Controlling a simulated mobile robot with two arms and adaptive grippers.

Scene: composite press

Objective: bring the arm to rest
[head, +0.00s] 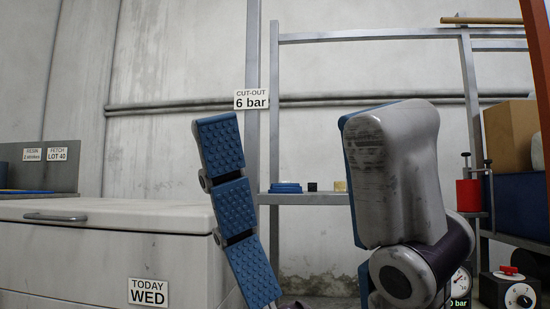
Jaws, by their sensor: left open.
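My left gripper (294,125) is large and close in the head view, fingers pointing up. One finger, on the left, shows its segmented blue ribbed pads. The other, on the right, shows a worn grey back with a blue edge. The two stand wide apart with nothing between them, so the gripper is open and empty. The gripper's base is cut off by the bottom edge. My right gripper does not show.
A white chest (100,215) with a handle stands at left. Behind the fingers, a grey shelf (305,199) holds small blue, black and tan pieces. At right are a red cylinder (468,195), a cardboard box (510,135) and a black dial box (508,291). A gauge is partly hidden.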

